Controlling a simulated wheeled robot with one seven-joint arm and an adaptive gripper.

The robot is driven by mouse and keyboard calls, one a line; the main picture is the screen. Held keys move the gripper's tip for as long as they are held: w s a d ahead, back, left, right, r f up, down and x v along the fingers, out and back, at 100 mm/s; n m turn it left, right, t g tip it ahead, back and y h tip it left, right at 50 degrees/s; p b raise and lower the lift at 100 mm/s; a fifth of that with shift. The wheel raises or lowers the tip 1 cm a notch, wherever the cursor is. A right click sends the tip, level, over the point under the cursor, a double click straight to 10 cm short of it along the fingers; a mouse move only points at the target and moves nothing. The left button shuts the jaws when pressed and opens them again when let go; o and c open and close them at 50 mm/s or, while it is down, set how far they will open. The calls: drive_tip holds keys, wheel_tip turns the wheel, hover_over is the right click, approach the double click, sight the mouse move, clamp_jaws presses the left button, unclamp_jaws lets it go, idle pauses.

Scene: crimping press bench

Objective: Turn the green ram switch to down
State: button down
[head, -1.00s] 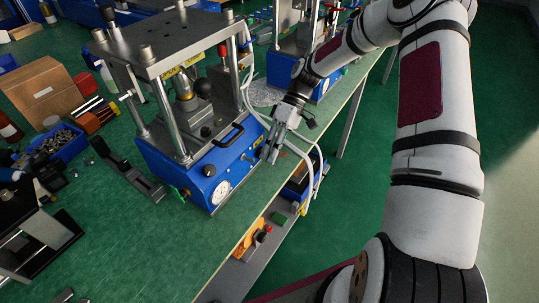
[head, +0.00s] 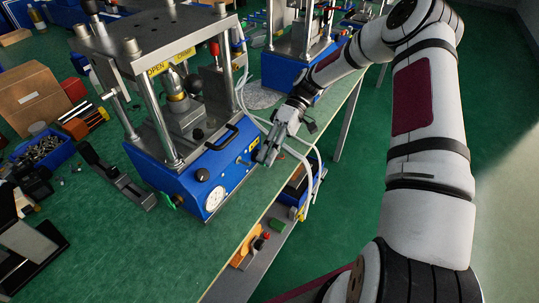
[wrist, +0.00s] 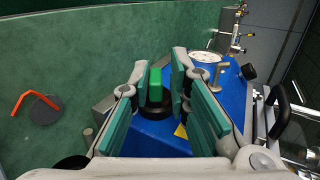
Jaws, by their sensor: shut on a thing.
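The green ram switch (wrist: 155,81) shows in the wrist view as a narrow green handle on a round black base, on the blue press housing (wrist: 157,140). My gripper (wrist: 156,78) has its teal-padded fingers on both sides of the handle and is shut on it. In the head view my gripper (head: 267,154) is at the right end of the blue press base (head: 235,168), and it hides the switch there. I cannot read the switch's position marking.
A white gauge (head: 215,198) and a black handle (head: 222,138) are on the press front. Pale hoses (head: 314,165) run close beside my gripper. A second press (head: 285,72) stands behind. The green bench (head: 120,245) is clear in front, left of its edge.

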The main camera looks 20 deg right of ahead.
drive_tip(key=c, duration=1.7)
unclamp_jaws()
drive_tip(key=shift+w+d+f, duration=0.2)
drive_tip(key=shift+d+f, duration=0.1)
drive_tip(key=shift+f, duration=0.1)
drive_tip(key=shift+r, duration=0.1)
drive_tip(key=shift+s+a+r, duration=0.1)
drive_tip(key=shift+a, duration=0.05)
drive_tip(key=v, duration=1.2)
